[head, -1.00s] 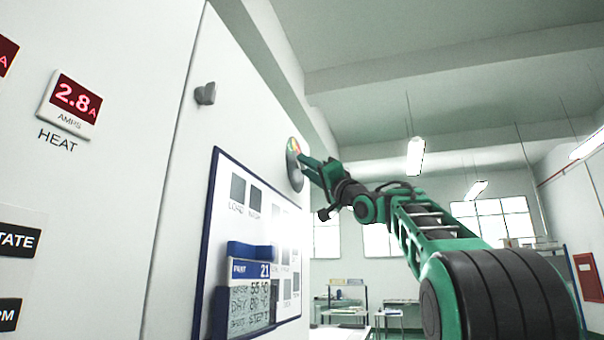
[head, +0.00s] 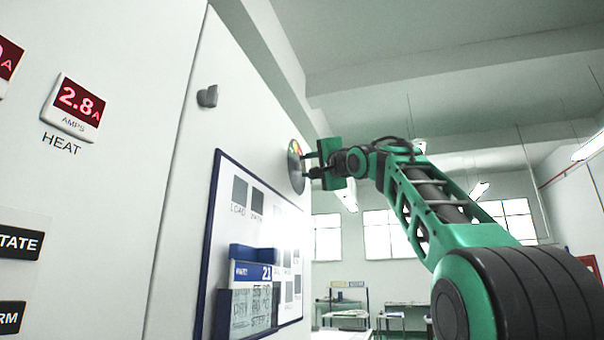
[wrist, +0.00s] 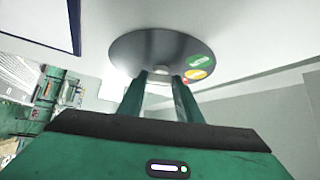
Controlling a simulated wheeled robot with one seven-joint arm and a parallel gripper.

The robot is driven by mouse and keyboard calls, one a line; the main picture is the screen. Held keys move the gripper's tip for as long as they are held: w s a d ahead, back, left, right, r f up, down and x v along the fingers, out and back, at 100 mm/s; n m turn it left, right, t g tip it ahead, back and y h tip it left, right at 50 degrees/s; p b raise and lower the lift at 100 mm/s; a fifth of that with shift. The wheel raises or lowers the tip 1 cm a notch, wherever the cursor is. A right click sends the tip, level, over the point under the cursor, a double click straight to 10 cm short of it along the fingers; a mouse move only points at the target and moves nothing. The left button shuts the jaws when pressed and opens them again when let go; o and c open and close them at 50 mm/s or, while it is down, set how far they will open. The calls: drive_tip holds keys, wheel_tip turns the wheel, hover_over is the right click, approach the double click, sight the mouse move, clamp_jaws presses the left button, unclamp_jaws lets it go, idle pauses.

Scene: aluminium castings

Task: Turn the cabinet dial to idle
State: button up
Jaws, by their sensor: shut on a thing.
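The cabinet dial (head: 296,166) is a round grey plate on the white cabinet face, seen at a steep angle in the head view. In the wrist view the dial plate (wrist: 150,52) carries green, yellow and red marks at its right side. My gripper (head: 308,166) reaches the dial from the right. In the wrist view its two green fingers (wrist: 160,88) stand on either side of a small pale knob (wrist: 158,76) at the plate's lower middle and are shut on it. The fingers partly hide the knob, and I cannot read the mark labels.
A blue-framed board (head: 222,230) with a blue holder (head: 254,252) is on the cabinet below the dial. A grey latch (head: 208,97) sticks out at upper left. A red 2.8 A display (head: 76,105) is further left. Open room with tables lies to the right.

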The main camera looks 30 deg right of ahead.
drive_tip(key=shift+d+m+g, duration=0.1)
drive_tip(key=shift+m+g, duration=0.2)
drive_tip(key=shift+m, duration=0.2)
drive_tip(key=o, duration=1)
drive_tip(key=shift+o, duration=0.2)
drive_tip(key=shift+s, duration=0.1)
drive_tip(key=shift+s, duration=0.3)
drive_tip(key=v, duration=1)
drive_tip(key=shift+a, duration=0.2)
drive_tip(key=shift+w+f, duration=0.15)
